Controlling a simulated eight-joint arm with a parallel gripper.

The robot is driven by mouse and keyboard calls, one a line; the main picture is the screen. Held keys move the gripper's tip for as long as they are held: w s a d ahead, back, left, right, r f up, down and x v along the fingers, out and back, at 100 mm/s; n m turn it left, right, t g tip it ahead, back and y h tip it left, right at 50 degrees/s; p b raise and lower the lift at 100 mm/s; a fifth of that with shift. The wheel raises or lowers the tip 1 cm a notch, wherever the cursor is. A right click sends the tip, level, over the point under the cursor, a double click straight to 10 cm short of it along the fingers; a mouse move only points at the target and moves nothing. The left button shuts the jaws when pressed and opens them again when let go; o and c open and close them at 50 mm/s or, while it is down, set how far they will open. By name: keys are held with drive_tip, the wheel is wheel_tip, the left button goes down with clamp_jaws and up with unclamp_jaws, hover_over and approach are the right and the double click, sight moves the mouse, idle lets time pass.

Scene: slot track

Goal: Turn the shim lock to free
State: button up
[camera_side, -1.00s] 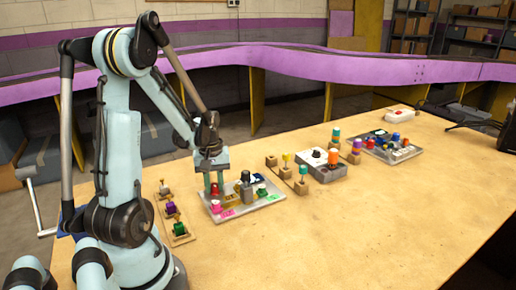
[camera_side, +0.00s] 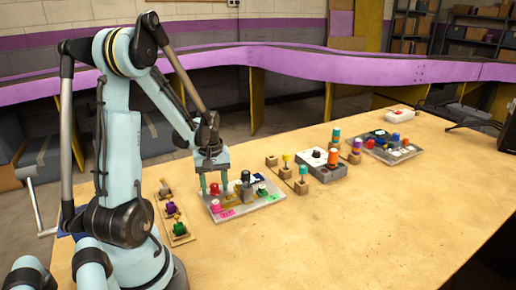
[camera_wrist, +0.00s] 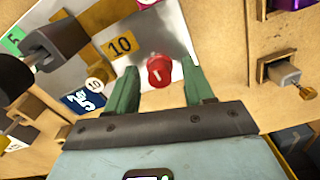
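A red knob (camera_wrist: 160,70) with a small white mark on top stands on a light metal panel (camera_wrist: 145,30), near the panel's edge. My gripper (camera_wrist: 163,82) is open, with one green finger on each side of the knob and visible gaps to it. In the side view my gripper (camera_side: 214,190) is low over the panel's back left part, around the red knob (camera_side: 214,188). No label names the shim lock, so I cannot tell whether this knob is it. A yellow tag marked 10 (camera_wrist: 121,44) lies beside the knob.
A dark cylinder on a block (camera_side: 246,185) stands close to the right on the panel. A wooden strip with small coloured pieces (camera_side: 175,215) lies to the left. More blocks and panels (camera_side: 320,162) stand farther right. The front of the table is clear.

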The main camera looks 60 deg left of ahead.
sight(214, 185)
wheel_tip(214, 185, up, 12)
idle(0.9)
drive_tip(key=w+d+m+t, duration=0.2)
drive_tip(key=d+m, duration=0.5)
drive_tip(key=d, duration=0.5)
drive_tip(key=w+d+m+t, duration=0.3)
drive_tip(key=d+m+t, duration=0.2)
drive_tip(key=d+m, duration=0.3)
drive_tip(key=d, duration=0.4)
drive_tip(key=shift+w+r, duration=0.25)
drive_tip(key=shift+w, duration=0.05)
